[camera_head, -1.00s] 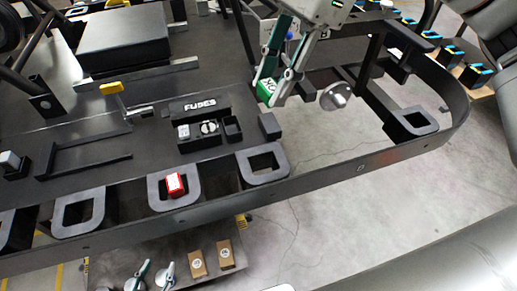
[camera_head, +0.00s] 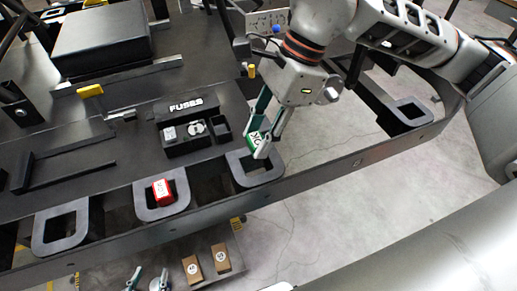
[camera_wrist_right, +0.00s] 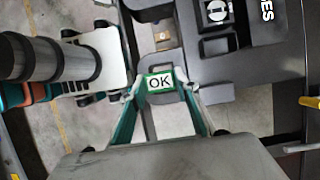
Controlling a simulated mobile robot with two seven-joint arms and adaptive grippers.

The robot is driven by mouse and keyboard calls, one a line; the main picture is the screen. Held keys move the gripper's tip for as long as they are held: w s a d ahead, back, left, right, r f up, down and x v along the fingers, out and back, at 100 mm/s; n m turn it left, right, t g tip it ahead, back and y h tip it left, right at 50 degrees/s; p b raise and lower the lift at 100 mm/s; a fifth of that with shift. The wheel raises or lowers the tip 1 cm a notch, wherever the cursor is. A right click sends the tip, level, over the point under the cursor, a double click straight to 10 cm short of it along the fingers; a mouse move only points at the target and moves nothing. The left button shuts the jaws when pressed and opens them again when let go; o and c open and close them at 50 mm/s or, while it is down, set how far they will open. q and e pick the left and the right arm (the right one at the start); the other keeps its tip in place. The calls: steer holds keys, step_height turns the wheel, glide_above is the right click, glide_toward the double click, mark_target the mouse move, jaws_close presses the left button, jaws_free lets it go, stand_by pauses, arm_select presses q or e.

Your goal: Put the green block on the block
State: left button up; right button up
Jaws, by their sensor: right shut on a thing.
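The green block (camera_head: 254,139), with a white OK label, is between the fingers of my right gripper (camera_head: 259,146). It also shows in the right wrist view (camera_wrist_right: 160,82), where the gripper (camera_wrist_right: 161,84) is shut on it. In the head view the held block overlaps the back edge of a dark square ring holder (camera_head: 240,172). The dark grey block that stood beside the fuse box is hidden there behind my right gripper. My left gripper (camera_head: 149,275) shows only its fingertips at the bottom edge, apart and with nothing seen between them.
A red block (camera_head: 162,189) sits in the neighbouring ring holder (camera_head: 143,202). The black fuse box (camera_head: 185,142) stands just left of my right gripper. Two brown boxes (camera_head: 221,256) lie below the kart's side rail (camera_head: 345,162).

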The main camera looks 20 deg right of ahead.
mark_target(259, 162)
steer(key=shift+f, duration=0.45)
step_height(259, 162, down, 4)
steer(key=shift+r, duration=0.1)
steer(key=shift+f+b, duration=0.2)
steer(key=shift+b, duration=0.15)
steer(key=o, duration=0.9)
steer(key=shift+c, duration=0.2)
steer(key=shift+o, duration=0.2)
steer(key=shift+r, duration=0.1)
